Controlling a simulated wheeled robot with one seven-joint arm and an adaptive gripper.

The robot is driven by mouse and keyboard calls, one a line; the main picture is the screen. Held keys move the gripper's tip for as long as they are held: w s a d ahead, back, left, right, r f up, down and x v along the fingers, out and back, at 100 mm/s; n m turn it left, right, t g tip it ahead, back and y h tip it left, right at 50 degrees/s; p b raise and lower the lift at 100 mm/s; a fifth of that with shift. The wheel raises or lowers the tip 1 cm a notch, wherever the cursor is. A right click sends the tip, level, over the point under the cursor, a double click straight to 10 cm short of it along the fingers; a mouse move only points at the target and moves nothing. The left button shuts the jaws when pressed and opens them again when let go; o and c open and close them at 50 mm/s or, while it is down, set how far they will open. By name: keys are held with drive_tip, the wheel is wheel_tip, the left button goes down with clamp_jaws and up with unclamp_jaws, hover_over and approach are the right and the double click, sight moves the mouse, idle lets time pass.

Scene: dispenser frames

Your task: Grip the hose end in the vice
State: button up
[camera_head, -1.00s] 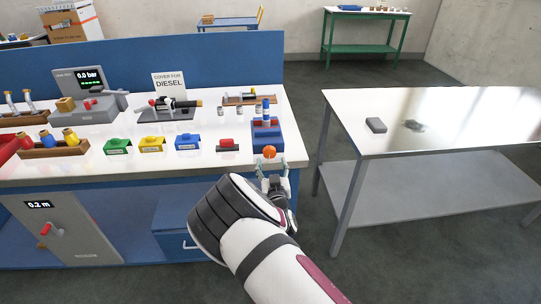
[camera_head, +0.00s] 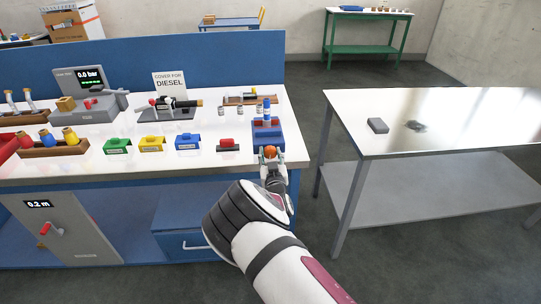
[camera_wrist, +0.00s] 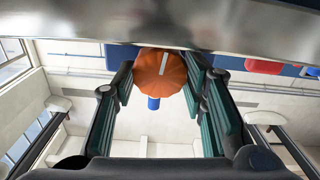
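The blue vice (camera_head: 267,131) stands at the right front corner of the bench, with its orange round handle (camera_head: 269,152) facing me. A small upright piece with a blue top (camera_head: 266,108) stands at the vice; whether this is the hose end, and whether the jaws touch it, I cannot tell. My gripper (camera_head: 271,162) is at the handle. In the wrist view, the orange handle (camera_wrist: 160,73) lies between the tips of my two green-padded fingers. The fingers are spread around it, and firm contact is not clear.
Green, yellow and blue clips (camera_head: 152,145) sit left of the vice. A black fitting (camera_head: 178,103) rests on a grey stand by the diesel sign. Floor separates the bench from the metal table (camera_head: 450,120) at right.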

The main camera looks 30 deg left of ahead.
drive_tip(key=shift+m, duration=0.3)
drive_tip(key=m, duration=0.2)
drive_tip(key=shift+w+d+r+m, duration=0.1)
drive_tip(key=shift+w+m, duration=0.05)
drive_tip(key=shift+m, duration=0.15)
drive_tip(key=shift+m+b, duration=0.45)
drive_tip(key=shift+m, duration=1.65)
drive_tip(key=o, duration=1.2)
drive_tip(key=shift+c, duration=0.2)
